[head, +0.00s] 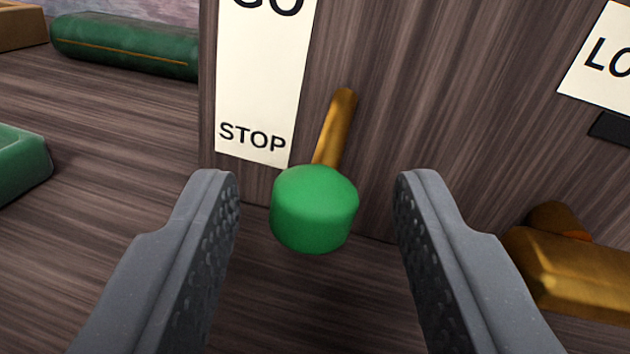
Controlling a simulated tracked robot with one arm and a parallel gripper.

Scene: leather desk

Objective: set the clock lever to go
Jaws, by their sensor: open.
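The clock lever is a brass rod (335,125) with a green round knob (314,210) at its near, lower end. The rod slants from the wooden clock face (390,90) down to the knob. A white label (261,75) left of the rod reads GO at the top and STOP at the bottom. The knob sits a little below the level of STOP. My gripper (318,200) is open, one finger on each side of the knob, with a visible gap on both sides. The top of GO is cut off by the picture's edge.
A second label (604,58), partly cut off, and a dark piece (610,132) are on the right. A brass object (570,265) lies lower right, near my right finger. A green roll (125,45) and a green tray-like object (22,165) are on the left.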

